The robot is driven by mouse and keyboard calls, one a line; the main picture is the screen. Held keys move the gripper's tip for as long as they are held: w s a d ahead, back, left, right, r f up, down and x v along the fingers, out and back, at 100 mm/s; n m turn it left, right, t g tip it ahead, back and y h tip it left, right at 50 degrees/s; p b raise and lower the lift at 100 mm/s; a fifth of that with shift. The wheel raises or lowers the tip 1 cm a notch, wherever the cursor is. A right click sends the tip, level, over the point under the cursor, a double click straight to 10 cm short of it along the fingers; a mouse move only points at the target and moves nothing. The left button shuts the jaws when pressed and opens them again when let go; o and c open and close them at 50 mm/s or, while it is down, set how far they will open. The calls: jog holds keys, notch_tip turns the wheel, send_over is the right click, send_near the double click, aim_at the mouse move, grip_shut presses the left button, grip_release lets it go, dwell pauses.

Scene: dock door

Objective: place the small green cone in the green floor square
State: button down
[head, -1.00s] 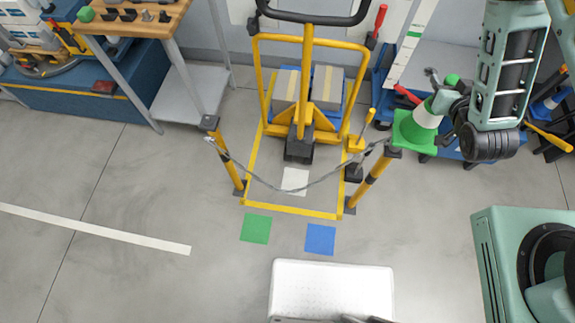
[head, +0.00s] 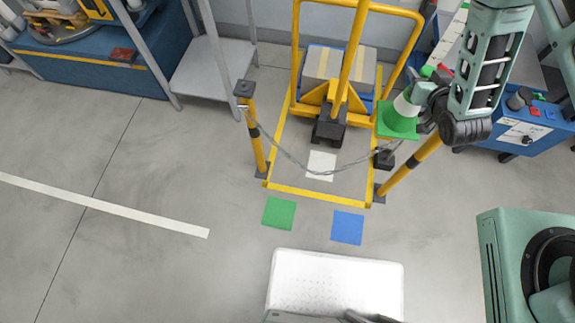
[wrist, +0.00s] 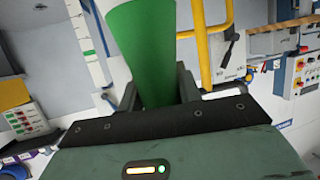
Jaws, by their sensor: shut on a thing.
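The small green cone (head: 398,121) has a square green base, a white band and a green tip. In the head view it is at the upper right, up in the air in front of the right chain post. My gripper (head: 424,93) is shut on it; in the wrist view the cone's green part (wrist: 143,45) stands between the two fingers (wrist: 155,92). The green floor square (head: 279,213) lies flat and bare on the grey floor, left of the blue square (head: 347,228). The cone is well above and to the right of the green square.
A chain (head: 300,163) hangs between two yellow posts (head: 253,135) across a yellow-outlined bay. A yellow pallet truck (head: 340,95) with boxes stands in it. A white perforated platform (head: 335,282) is at the bottom centre. Open floor lies left of the squares.

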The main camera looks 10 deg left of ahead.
jog(key=s+a+f+n+g+y+b, duration=0.1)
jog(key=a+f+n+y+b, duration=0.1)
jog(key=a+f+b, duration=0.55)
jog(key=s+a+f+n+g+y+b, duration=0.15)
jog(key=a+f+b, duration=0.35)
jog(key=f+b, duration=0.6)
jog(key=s+a+f+n+g+y+b, duration=0.1)
jog(key=a+f+n+y+b, duration=0.35)
jog(key=f, duration=0.75)
jog(key=s+a+f+n+g+y+b, duration=0.15)
jog(key=s+a+f+b, duration=0.25)
jog(key=a+f+b, duration=0.45)
jog(key=s+a+f+n+g+y+b, duration=0.1)
jog(key=s+a+f+n+g+b, duration=0.25)
jog(key=f+b, duration=0.7)
jog(key=s+a+f+g+y+b, duration=0.1)
jog(key=s+a+f+g+b, duration=0.1)
jog(key=s+a+f+b, duration=0.5)
notch_tip(320, 180, down, 12)
jog(key=w+a+b, duration=0.1)
jog(key=w+b, duration=0.1)
jog(key=b, duration=0.6)
jog(key=shift+w+t+h, duration=0.1)
jog(key=shift+t+h, duration=0.15)
jog(key=shift+f, duration=0.15)
jog(key=c, duration=1)
grip_release()
jog(key=shift+o, duration=0.2)
